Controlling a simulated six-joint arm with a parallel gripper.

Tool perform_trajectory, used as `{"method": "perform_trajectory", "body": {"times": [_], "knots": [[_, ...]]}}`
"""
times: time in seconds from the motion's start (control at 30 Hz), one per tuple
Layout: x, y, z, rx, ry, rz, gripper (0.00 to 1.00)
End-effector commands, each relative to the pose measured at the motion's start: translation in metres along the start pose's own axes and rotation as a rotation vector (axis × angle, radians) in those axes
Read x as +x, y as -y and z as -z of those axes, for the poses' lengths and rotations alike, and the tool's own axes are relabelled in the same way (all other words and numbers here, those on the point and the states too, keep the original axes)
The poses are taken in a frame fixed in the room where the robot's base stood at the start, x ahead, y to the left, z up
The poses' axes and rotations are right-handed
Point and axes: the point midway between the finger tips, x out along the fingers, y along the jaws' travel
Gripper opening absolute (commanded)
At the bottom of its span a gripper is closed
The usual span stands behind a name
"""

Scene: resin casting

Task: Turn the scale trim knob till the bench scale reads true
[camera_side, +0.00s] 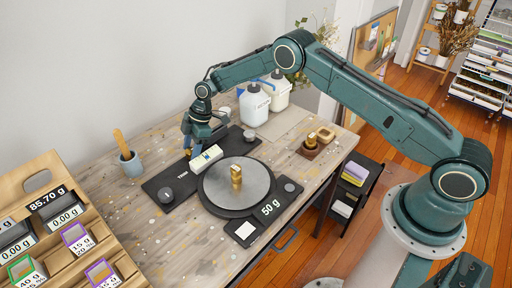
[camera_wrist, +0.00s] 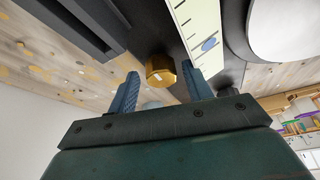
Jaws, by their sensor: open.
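The bench scale has a round dark pan (camera_side: 220,205) with a brass weight (camera_side: 236,177) standing on it. In the wrist view the strip (camera_wrist: 198,25) has tick marks and a blue dot. The brass trim knob (camera_wrist: 160,70) shows between the blue fingertips of my gripper (camera_wrist: 160,82), with gaps on both sides. In the side view my gripper (camera_side: 189,150) is low at the TRIM plate and largely hides the knob. The gripper is open and holds nothing.
White bottles (camera_side: 254,105) stand behind on the right. A cup with a wooden stick (camera_side: 130,163) is at the left. A small wooden tray with brass pieces (camera_side: 312,149) is at the right. A wooden rack of displays (camera_side: 55,170) fills the left front.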

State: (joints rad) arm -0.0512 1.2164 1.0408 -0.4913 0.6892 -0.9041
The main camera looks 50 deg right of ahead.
Motion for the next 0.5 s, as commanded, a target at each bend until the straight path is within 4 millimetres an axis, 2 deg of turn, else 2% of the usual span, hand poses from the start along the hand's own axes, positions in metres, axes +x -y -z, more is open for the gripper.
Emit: {"method": "perform_trajectory", "body": {"times": [0.27, 0.5], "knots": [[0.0017, 0.0037, -0.0009, 0.022, 0.004, 0.002, 0.53], [0.0026, 0.0059, 0.0, 0.123, 0.004, -0.038, 0.53]]}}
